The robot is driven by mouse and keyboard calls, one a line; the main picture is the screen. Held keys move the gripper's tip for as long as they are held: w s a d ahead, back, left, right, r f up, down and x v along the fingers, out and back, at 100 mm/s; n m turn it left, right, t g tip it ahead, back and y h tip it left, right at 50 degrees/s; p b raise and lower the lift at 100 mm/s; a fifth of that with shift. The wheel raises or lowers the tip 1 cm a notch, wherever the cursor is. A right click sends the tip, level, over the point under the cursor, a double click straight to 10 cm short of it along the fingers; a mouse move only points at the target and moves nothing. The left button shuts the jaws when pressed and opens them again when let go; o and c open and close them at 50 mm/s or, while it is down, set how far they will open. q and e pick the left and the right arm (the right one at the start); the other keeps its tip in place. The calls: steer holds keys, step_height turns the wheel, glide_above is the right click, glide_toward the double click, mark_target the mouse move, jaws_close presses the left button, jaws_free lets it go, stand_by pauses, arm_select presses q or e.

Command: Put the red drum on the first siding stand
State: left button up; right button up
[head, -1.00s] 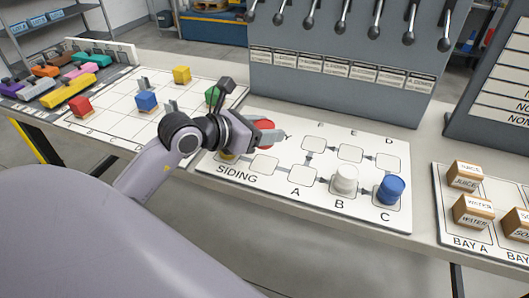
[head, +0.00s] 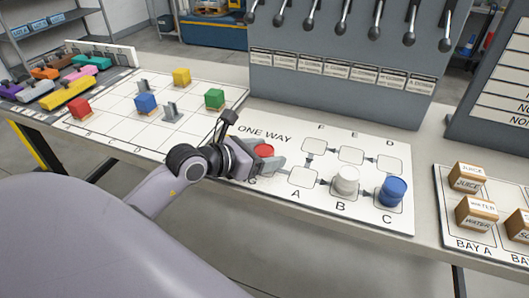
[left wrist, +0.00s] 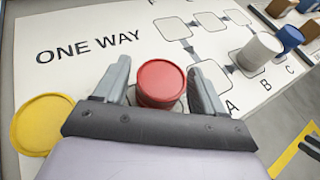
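The red drum (head: 263,151) stands upright on the white track board, at the siding spot beside stand A. The stand under it is hidden. My left gripper (head: 267,155) is low around the drum, one finger on either side. In the left wrist view the red drum (left wrist: 160,82) sits between the parted fingers of my left gripper (left wrist: 161,66), with a narrow gap at the left finger; contact at the right finger is hard to tell. A yellow drum (left wrist: 40,124) stands to the left in that view. My right gripper is not in view.
A white drum (head: 345,180) stands at B and a blue drum (head: 391,191) at C. Stands A (head: 303,177), D, E and F are empty. The grey lever panel (head: 340,95) rises behind the board. Boxes (head: 476,212) stand at the right.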

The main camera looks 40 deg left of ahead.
arm_select(q)
steer(key=shift+r, duration=0.1)
steer(key=shift+r, duration=0.15)
steer(key=v, duration=1.2)
stand_by(0.6)
